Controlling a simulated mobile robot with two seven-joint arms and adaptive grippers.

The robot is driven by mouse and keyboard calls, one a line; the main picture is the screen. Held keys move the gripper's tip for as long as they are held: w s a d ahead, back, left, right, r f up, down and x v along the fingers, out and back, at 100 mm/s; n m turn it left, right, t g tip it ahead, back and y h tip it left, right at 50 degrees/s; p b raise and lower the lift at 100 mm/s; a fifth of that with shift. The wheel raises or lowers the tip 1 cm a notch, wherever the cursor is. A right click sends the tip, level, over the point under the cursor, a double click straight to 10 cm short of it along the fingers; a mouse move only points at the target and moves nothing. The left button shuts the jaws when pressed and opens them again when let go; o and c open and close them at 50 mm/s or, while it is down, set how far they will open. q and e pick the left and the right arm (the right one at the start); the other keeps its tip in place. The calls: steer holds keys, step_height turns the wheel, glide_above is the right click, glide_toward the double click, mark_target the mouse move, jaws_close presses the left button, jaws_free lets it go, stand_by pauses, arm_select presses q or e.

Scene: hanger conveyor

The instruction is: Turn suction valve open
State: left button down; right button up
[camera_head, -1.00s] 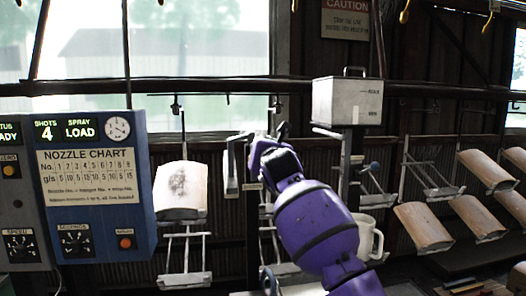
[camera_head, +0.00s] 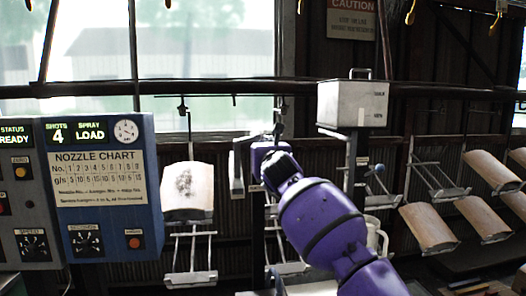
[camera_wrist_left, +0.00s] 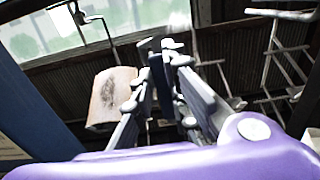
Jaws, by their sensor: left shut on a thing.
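My purple left arm reaches up from the lower right in the head view. Its gripper is mostly hidden there behind the purple wrist (camera_head: 270,160). In the left wrist view, the left gripper (camera_wrist_left: 162,65) is shut at its tips on a small dark upright part (camera_wrist_left: 157,72), apparently the suction valve handle. The fingers cover most of this part, so its turn angle cannot be told. A grey upright bar (camera_head: 237,175) hangs just left of the wrist in the head view. My right gripper is not in view.
A grey box (camera_head: 350,104) on a post stands right, with a white mug (camera_head: 377,238) below, partly hidden by my arm. More tiles (camera_head: 428,228) hang further right.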

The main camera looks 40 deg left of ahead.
arm_select(q)
steer(key=c, duration=1.7)
jaws_free()
steer(key=shift+r, duration=0.1)
steer(key=v, duration=1.2)
steer(key=shift+s, duration=0.1)
